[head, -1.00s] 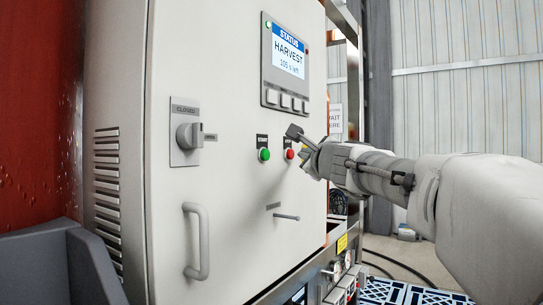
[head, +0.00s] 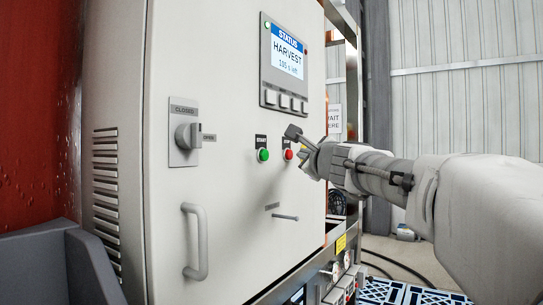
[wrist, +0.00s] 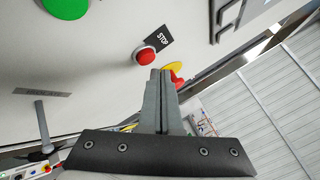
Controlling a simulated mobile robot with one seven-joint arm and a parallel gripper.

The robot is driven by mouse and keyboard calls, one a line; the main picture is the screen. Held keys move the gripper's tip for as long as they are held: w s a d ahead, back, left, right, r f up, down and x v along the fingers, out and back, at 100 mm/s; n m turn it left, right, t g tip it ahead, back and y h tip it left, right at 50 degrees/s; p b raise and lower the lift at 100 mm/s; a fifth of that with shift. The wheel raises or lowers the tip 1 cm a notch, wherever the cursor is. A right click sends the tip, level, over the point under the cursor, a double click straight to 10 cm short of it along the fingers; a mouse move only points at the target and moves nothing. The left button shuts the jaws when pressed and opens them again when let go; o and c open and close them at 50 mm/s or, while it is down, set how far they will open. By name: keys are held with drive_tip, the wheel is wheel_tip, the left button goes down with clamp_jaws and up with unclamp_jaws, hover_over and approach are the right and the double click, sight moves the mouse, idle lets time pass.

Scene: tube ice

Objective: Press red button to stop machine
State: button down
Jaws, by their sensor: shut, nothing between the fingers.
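The red button (head: 288,154) is on the front of the grey-white cabinet, to the right of the green start button (head: 263,155). In the wrist view the red button (wrist: 145,56) sits beside a black STOP label (wrist: 159,40). My gripper (head: 304,150) is just right of the red button in the head view, with its fingers close to the panel. In the wrist view the closed fingertips (wrist: 160,74) are just below and right of the red button, and a gap seems to remain. The fingers are shut and empty. A yellow and red part (wrist: 173,71) shows partly behind them.
The cabinet (head: 230,215) carries a status display (head: 287,52) reading HARVEST, a rotary switch (head: 188,136), a door handle (head: 196,241) and a small lever (head: 285,217). A grey bin edge (head: 60,262) is at lower left.

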idle(0.8)
drive_tip(key=shift+w+a, duration=0.25)
drive_tip(key=shift+a, duration=0.1)
drive_tip(key=shift+w+a, duration=0.2)
drive_tip(key=shift+a, duration=0.1)
idle(0.9)
drive_tip(key=shift+s+d, duration=0.45)
drive_tip(key=shift+d, duration=0.2)
drive_tip(key=s+d, duration=0.1)
drive_tip(key=d, duration=0.1)
drive_tip(key=s+d, duration=0.2)
drive_tip(key=shift+b, duration=0.3)
idle(0.7)
